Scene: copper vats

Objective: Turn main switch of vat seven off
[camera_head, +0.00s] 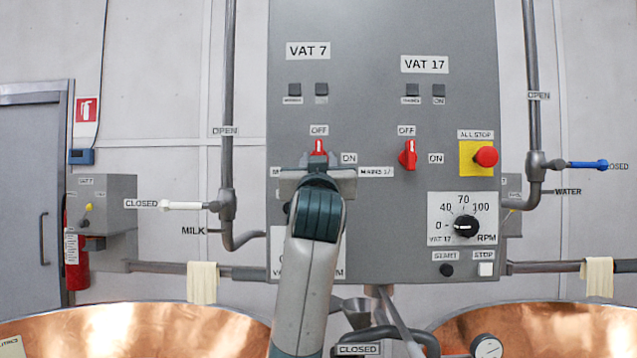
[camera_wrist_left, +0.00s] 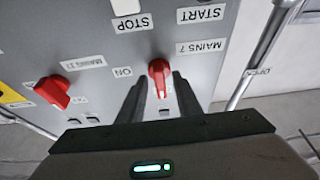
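The red main switch of vat seven (camera_head: 318,147) is on the grey panel under the VAT 7 label. In the head view its top shows, upright and pointing at OFF; its lower part is hidden by my left gripper (camera_head: 318,178). In the left wrist view, which sees the panel upside down, the switch (camera_wrist_left: 159,74) stands between the two dark fingers of my left gripper (camera_wrist_left: 159,87). The fingers are open, one on each side, with a small gap to the knob. Its white mark faces away from the MAINS 7 label. My right gripper is in neither view.
The red vat 17 switch (camera_head: 408,155) is to the right, also pointing at OFF. Further right are the red all-stop button (camera_head: 485,156) and the RPM dial (camera_head: 466,226). Pipes (camera_head: 228,100) flank the panel, and copper vats (camera_head: 130,335) stand below.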

